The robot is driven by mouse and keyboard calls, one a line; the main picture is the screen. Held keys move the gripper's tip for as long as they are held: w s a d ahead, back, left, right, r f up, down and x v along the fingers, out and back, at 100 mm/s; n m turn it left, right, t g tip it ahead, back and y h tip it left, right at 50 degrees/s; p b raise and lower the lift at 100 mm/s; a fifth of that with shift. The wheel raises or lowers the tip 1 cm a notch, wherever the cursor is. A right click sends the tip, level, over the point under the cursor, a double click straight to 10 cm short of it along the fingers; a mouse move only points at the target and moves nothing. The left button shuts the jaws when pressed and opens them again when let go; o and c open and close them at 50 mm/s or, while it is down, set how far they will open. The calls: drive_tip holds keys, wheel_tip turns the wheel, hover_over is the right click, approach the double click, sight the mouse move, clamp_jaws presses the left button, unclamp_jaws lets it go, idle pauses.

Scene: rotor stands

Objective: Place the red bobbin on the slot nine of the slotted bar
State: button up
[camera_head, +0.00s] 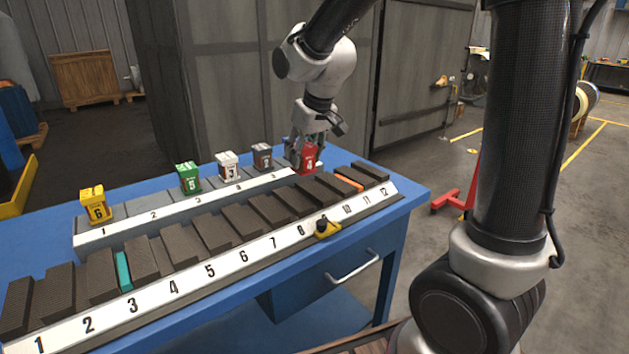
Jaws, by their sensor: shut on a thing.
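The red bobbin (308,157), a small block with a white number 4, is at the right end of the back row. My gripper (305,150) is shut on it from above and hides part of it. I cannot tell whether the bobbin touches the rack below. The slotted bar (190,284) runs along the front of the table, with a white strip numbered 1 to 12 and dark blocks between its slots.
A numbered back rack (160,222) holds a yellow bobbin (95,205), a green one (188,178), a white one (228,166) and a grey one (262,157). A teal piece (123,271) and an orange piece (349,184) sit among the bar's blocks. The blue table (412,197) ends at right.

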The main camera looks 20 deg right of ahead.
sight(304, 172)
drive_tip(key=shift+f, duration=3.15)
drive_tip(key=shift+f, duration=0.15)
drive_tip(key=o, duration=1.2)
drive_tip(key=shift+s+r, duration=0.1)
drive_tip(key=shift+r, duration=0.4)
drive_tip(key=v, duration=1.1)
drive_tip(key=shift+s+r, duration=0.15)
drive_tip(key=s+d+m, duration=0.1)
drive_tip(key=s+d, duration=0.3)
drive_tip(key=s, duration=0.3)
drive_tip(key=s+d+m+h, duration=0.1)
drive_tip(key=s+d, duration=0.4)
drive_tip(key=s, duration=0.2)
drive_tip(key=s+d+m, duration=0.1)
drive_tip(key=s+d, duration=0.3)
drive_tip(key=s, duration=0.4)
drive_tip(key=shift+d+r+m, duration=0.15)
drive_tip(key=shift+d+m, duration=0.1)
drive_tip(key=shift+m, duration=0.05)
